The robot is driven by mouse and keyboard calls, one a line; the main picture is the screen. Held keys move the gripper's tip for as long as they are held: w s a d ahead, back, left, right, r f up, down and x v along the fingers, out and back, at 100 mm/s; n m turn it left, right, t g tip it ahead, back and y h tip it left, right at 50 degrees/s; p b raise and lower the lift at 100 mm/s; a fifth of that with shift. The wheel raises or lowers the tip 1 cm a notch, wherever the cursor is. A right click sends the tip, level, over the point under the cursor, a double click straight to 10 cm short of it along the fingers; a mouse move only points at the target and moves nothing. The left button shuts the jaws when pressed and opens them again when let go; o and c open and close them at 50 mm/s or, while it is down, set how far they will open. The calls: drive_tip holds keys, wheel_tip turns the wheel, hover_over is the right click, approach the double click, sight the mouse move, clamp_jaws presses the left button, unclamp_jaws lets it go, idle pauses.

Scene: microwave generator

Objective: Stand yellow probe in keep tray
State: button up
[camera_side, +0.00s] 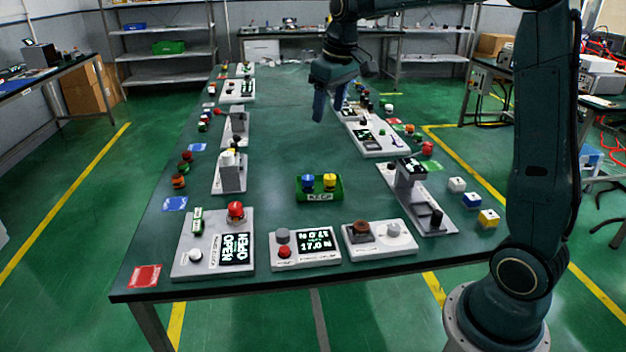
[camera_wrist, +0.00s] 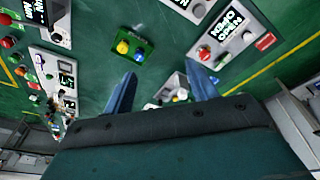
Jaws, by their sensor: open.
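A small green tray (camera_side: 338,196) with a white label, too small to read surely, sits mid-table. It also shows in the wrist view (camera_wrist: 145,45). A yellow-topped piece (camera_side: 330,180), apparently the yellow probe, stands in its right part in the side view, beside a blue-topped piece (camera_side: 308,182) on the left. Both show in the tray in the wrist view, yellow (camera_wrist: 122,47) and blue (camera_wrist: 139,56). Their lower parts are hidden. My gripper (camera_side: 330,103) is open and empty, above the table and beyond the tray. Its two fingers are spread in the wrist view (camera_wrist: 161,70).
Grey stands flank the tray, left (camera_side: 231,176) and right (camera_side: 411,188). Cubes (camera_side: 488,218) sit at right. Table around the tray is clear.

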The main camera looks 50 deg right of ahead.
drive_tip(key=s+a+r+t, duration=0.25)
drive_tip(key=s+a, duration=0.55)
drive_tip(key=s, duration=0.4)
drive_tip(key=s+a+f, duration=0.2)
drive_tip(key=s, duration=0.4)
drive_tip(key=s+a+f, duration=0.2)
drive_tip(key=s, duration=0.5)
drive_tip(key=shift+s+a+f+n+t+y, duration=0.25)
drive_tip(key=shift+a+f+n+t+y, duration=0.05)
drive_tip(key=shift+t+y, duration=0.1)
